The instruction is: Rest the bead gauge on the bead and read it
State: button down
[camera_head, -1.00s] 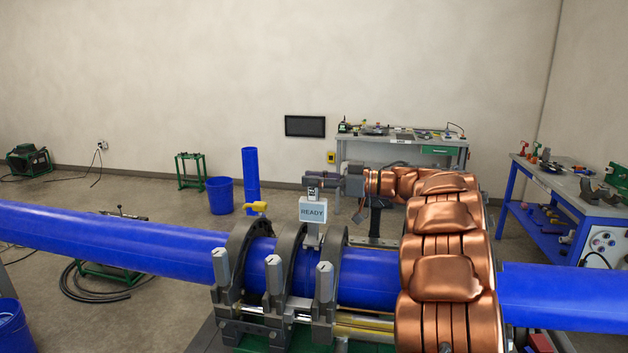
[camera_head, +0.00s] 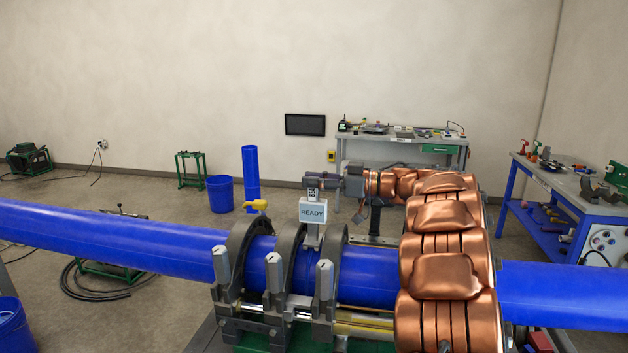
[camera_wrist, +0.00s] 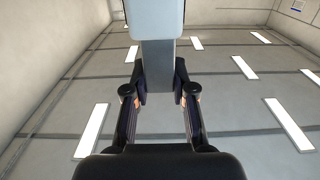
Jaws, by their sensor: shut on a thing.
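The bead gauge appears to be the pale box (camera_head: 312,211) marked READY, with a grey stem below it, upright over the blue pipe (camera_head: 368,276) between two clamp rings. My gripper (camera_head: 318,183) is just above the box, reaching in from the right. In the wrist view, my gripper (camera_wrist: 160,100) is shut on a grey block, with a pale box (camera_wrist: 155,18) beyond the fingers. The stem's foot comes down near the pipe's top. I cannot tell whether it touches.
Dark clamp rings (camera_head: 247,255) with grey posts close around the pipe. My copper arm covers the pipe's right part. A grey bench (camera_head: 405,140) and a blue table (camera_head: 570,200) stand behind.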

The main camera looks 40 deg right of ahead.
jog(key=shift+f, duration=0.45)
dwell(2.4)
jog(key=shift+r+p, duration=2.95)
jog(key=shift+r, duration=0.7)
